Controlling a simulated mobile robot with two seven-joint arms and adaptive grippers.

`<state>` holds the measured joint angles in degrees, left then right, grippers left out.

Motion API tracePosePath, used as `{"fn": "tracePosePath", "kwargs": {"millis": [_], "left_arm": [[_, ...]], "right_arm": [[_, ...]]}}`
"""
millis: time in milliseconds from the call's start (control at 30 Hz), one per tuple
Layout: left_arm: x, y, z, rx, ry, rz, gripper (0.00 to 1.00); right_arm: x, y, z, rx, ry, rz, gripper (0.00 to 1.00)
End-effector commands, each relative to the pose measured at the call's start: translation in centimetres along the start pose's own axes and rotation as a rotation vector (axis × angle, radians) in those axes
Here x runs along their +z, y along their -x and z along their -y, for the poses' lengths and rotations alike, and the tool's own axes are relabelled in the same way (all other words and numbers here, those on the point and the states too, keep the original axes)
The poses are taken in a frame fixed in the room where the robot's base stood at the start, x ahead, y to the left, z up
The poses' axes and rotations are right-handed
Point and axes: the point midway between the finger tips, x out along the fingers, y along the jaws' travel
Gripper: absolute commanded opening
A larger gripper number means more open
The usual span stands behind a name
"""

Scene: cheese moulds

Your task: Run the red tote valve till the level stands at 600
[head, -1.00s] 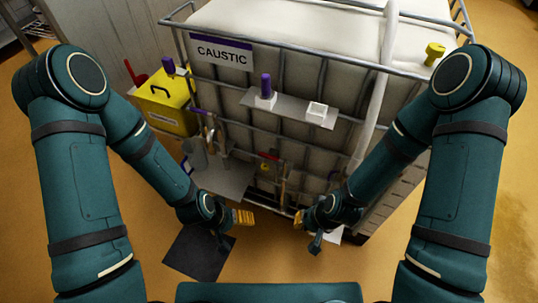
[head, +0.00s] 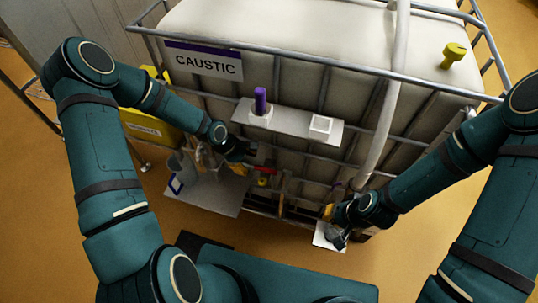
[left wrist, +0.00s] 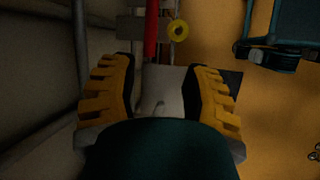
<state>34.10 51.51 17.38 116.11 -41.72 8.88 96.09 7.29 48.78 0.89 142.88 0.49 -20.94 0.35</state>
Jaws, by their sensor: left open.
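The caustic tote (head: 290,60) is a big white tank in a metal cage with a "CAUSTIC" sign (head: 203,61). Its red valve handle (head: 265,170) sits low on the front, beside a small yellow round part (head: 262,182). My left gripper (head: 240,167) is just left of the handle in the head view. In the left wrist view, its yellow fingers (left wrist: 160,95) are apart with nothing gripped, and the red handle (left wrist: 151,32) lies beyond them. A grey jug-like vessel (head: 178,182) is partly hidden by my left arm. My right gripper (head: 329,212) is low at the tote's front right; its jaws are unclear. No level reading is legible.
A plate on the cage (head: 290,122) carries a purple-topped item (head: 260,103) and a white cup (head: 321,124). A yellow bin (head: 150,135) stands left. A white sheet (head: 328,238) is under my right gripper.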

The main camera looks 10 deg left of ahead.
Motion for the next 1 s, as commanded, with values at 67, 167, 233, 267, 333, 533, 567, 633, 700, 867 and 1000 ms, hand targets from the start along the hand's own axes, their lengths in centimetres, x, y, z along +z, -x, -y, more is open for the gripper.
{"fn": "tracePosePath", "kwargs": {"millis": [67, 167, 233, 267, 333, 533, 567, 633, 700, 867, 1000], "left_arm": [[-1.0, 0.2, -0.3, 0.001, 0.051, -0.011, 0.48], [-1.4, 0.1, -0.4, 0.0, 0.083, -0.018, 0.48], [-1.5, -0.4, -0.4, 0.0, 0.089, -0.019, 0.48], [-1.5, -0.7, -0.4, -0.001, 0.089, -0.019, 0.48], [-1.5, -1.6, -0.4, -0.002, 0.088, -0.019, 0.48], [-1.5, -4.8, -0.4, -0.002, 0.086, -0.018, 0.48], [-1.5, -5.2, -0.3, -0.002, 0.087, -0.018, 0.48], [-1.6, -6.0, -0.4, 0.0, 0.086, -0.019, 0.48], [-1.6, -6.6, -0.4, 0.0, 0.086, -0.018, 0.48], [-1.6, -7.2, -0.5, 0.001, 0.088, -0.019, 0.48], [-1.6, -7.2, -0.5, 0.001, 0.087, -0.019, 0.48]], "right_arm": [[0.1, 0.0, 0.0, 0.0, 0.0, 0.001, 0.0], [0.1, -0.1, 0.0, 0.0, 0.0, 0.002, 0.0], [0.1, -0.2, -0.1, 0.0, 0.0, 0.002, 0.0], [0.1, -0.2, -0.1, 0.0, 0.001, 0.003, 0.0], [0.2, -0.4, -0.2, 0.0, 0.001, 0.004, 0.0], [0.5, -0.9, -0.4, -0.001, 0.002, 0.009, 0.0], [0.5, -1.0, -0.4, -0.001, 0.003, 0.01, 0.0], [0.6, -1.1, -0.4, -0.001, 0.003, 0.011, 0.0], [0.6, -1.2, -0.5, -0.001, 0.003, 0.012, 0.0], [0.6, -1.2, -0.5, -0.001, 0.004, 0.013, 0.0], [0.6, -1.2, -0.5, -0.001, 0.004, 0.013, 0.0]]}}
